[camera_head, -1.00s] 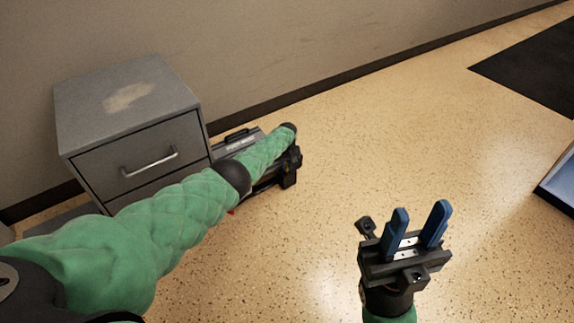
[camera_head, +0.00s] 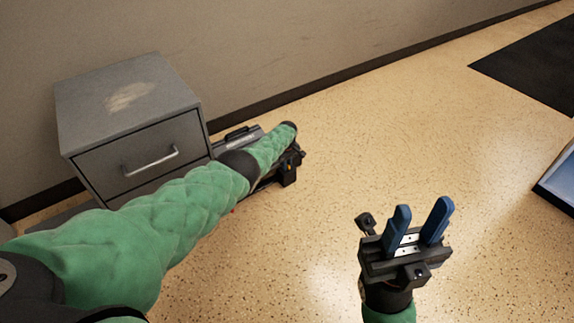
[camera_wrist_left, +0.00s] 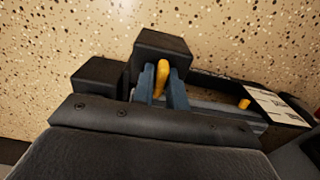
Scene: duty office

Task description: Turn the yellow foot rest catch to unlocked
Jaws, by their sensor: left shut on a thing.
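The yellow foot rest catch (camera_wrist_left: 161,78) stands up between the two blue fingers of my left gripper (camera_wrist_left: 162,85) in the left wrist view. The fingers are shut on it, one on each side. The dark foot rest (camera_head: 240,139) sits on the floor beside the cabinet in the head view, partly covered by my green left arm. In that view the left fingers and the catch are hidden behind the arm and wrist. My right gripper (camera_head: 418,226) is open and empty above the floor, its two blue fingers apart.
A grey metal filing cabinet (camera_head: 128,110) stands against the wall, left of the foot rest. A second small yellow part (camera_wrist_left: 245,104) and a white label (camera_wrist_left: 275,105) show in the left wrist view. A dark mat (camera_head: 535,60) lies far right. The middle floor is clear.

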